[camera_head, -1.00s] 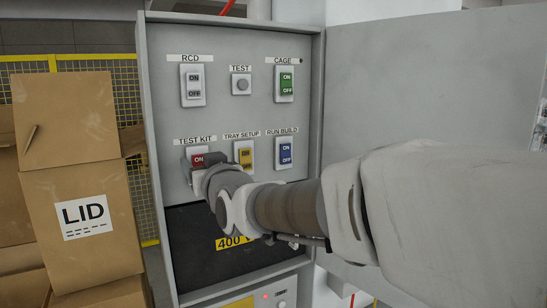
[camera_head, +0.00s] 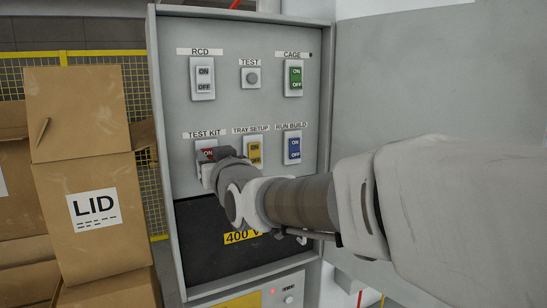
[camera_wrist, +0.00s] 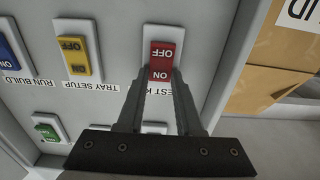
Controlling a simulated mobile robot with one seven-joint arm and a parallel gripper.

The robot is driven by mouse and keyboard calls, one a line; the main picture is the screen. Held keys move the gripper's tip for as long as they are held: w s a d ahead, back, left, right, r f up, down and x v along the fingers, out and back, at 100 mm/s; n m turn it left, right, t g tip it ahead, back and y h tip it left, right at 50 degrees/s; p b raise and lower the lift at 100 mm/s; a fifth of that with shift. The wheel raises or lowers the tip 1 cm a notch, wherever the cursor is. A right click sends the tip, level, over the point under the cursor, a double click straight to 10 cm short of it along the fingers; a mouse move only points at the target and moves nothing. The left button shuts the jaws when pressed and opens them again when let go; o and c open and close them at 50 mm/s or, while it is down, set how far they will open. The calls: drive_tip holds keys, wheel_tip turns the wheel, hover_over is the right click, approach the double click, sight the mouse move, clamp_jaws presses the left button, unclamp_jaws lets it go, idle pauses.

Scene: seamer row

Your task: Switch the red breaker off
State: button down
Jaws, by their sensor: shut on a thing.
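The red breaker (camera_head: 207,151) sits at the lower left of the panel, under the TEST KIT label. In the head view its upper part shows, and my gripper hides the rest. In the wrist view the red breaker (camera_wrist: 162,58) appears upside down, with ON at the near end and OFF at the far end. My gripper (camera_wrist: 160,78) has its two fingertips at the ON end, one on each side, and is shut on it. The contact itself is partly hidden by the fingers.
A yellow breaker (camera_head: 254,152) and a blue breaker (camera_head: 292,147) stand to the right in the same row. Above are the RCD switch (camera_head: 203,78), TEST button (camera_head: 252,77) and green CAGE breaker (camera_head: 294,77). Cardboard boxes (camera_head: 95,185) stand left of the cabinet.

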drive_tip(key=b, duration=0.3)
drive_tip(key=shift+f+t, duration=0.4)
drive_tip(key=t+y+b, duration=0.1)
drive_tip(key=b, duration=0.5)
drive_tip(key=shift+s+d+f+b, duration=0.1)
drive_tip(key=shift+f+b, duration=0.05)
drive_tip(key=shift+b, duration=0.15)
drive_tip(key=shift+r+t+b, duration=0.2)
drive_tip(key=shift+t+b, duration=0.2)
drive_tip(key=shift+b, duration=0.3)
drive_tip(key=c, duration=0.6)
unclamp_jaws()
drive_tip(key=shift+o, duration=0.2)
drive_tip(key=b+v, duration=0.3)
drive_tip(key=v, duration=1.4)
drive_tip(key=shift+d, duration=0.2)
drive_tip(key=shift+f, duration=0.2)
